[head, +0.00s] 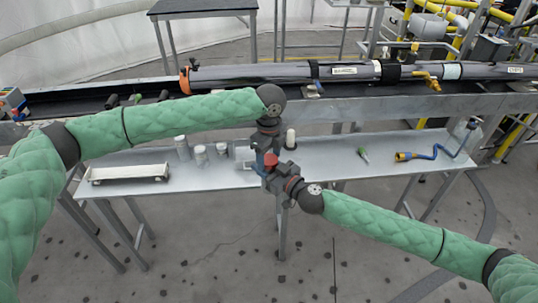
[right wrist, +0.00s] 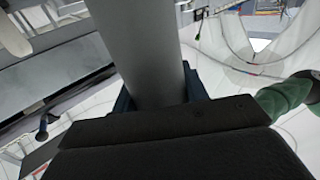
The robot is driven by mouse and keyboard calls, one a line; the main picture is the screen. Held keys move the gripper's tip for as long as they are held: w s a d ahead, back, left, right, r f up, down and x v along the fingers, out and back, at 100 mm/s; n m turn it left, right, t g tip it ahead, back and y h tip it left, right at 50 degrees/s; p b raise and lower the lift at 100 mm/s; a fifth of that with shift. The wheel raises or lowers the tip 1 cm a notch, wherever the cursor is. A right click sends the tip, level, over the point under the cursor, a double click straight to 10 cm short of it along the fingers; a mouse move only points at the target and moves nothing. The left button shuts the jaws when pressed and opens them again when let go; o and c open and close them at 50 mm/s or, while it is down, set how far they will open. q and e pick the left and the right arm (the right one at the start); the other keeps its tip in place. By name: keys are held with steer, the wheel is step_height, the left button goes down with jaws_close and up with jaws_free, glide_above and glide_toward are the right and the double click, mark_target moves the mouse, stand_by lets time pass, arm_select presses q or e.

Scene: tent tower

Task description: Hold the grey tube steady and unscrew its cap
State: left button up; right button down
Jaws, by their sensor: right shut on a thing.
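The grey tube (right wrist: 140,45) rises between the fingers of my right gripper (right wrist: 158,100) in the right wrist view, and the gripper is shut on it. In the head view my right gripper (head: 272,172) is over the front edge of the table, close below my left gripper (head: 267,146). The two grippers overlap there and largely hide the tube. A small red part (head: 270,160) shows between them; I cannot tell whether it is the cap. My left gripper points down, and its fingers are too hidden to tell open from shut.
The narrow grey table (head: 325,150) carries a white tray (head: 128,174), several small pale containers (head: 201,154), a white cylinder (head: 291,139), a green-handled tool (head: 363,155) and a blue hose piece (head: 425,155). A long dark pipe assembly (head: 345,71) runs behind it.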

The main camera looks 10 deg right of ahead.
arm_select(q)
steer(key=c, duration=0.7)
steer(key=n, duration=0.8)
steer(key=shift+r, duration=0.4)
steer(key=shift+r, duration=0.35)
steer(key=shift+r, duration=0.45)
